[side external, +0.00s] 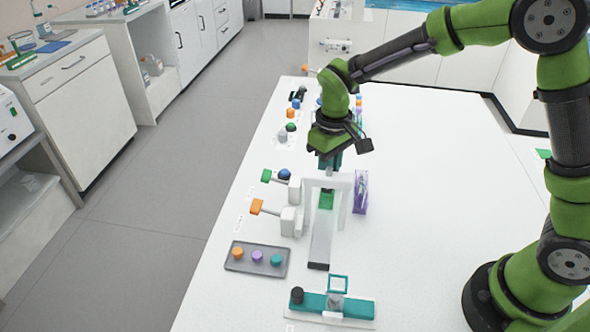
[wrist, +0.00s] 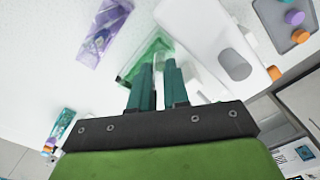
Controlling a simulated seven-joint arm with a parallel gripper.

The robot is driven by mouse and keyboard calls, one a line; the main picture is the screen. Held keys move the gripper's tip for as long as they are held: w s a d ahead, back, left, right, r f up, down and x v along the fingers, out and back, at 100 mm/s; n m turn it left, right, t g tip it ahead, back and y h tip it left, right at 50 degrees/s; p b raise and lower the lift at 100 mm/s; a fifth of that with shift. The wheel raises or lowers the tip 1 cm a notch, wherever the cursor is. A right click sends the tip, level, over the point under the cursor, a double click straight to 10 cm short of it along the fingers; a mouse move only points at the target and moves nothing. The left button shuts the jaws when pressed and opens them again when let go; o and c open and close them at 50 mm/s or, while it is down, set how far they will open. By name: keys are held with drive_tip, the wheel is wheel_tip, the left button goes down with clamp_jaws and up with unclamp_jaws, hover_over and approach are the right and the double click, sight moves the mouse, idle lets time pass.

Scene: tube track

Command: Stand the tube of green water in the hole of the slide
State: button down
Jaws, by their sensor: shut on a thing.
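A green block (side external: 326,199), apparently the slide, sits on the track under the arch. A green see-through shape (wrist: 147,60) shows just beyond the fingertips in the wrist view. The hole cannot be made out.
Levers with green (side external: 266,176) and orange (side external: 256,206) ends stand left. A grey tray (side external: 244,263) with several coloured caps and a teal fixture (side external: 355,307) lie nearer. The right side of the table is clear.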

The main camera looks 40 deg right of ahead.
drive_tip(key=shift+f, duration=0.3)
drive_tip(key=shift+f, duration=0.3)
drive_tip(key=shift+f, duration=0.15)
idle(0.4)
drive_tip(key=shift+f, duration=0.25)
drive_tip(key=c, duration=1)
unclamp_jaws()
drive_tip(key=shift+f, duration=0.1)
drive_tip(key=shift+c, duration=0.2)
wheel_tip(320, 180, up, 17)
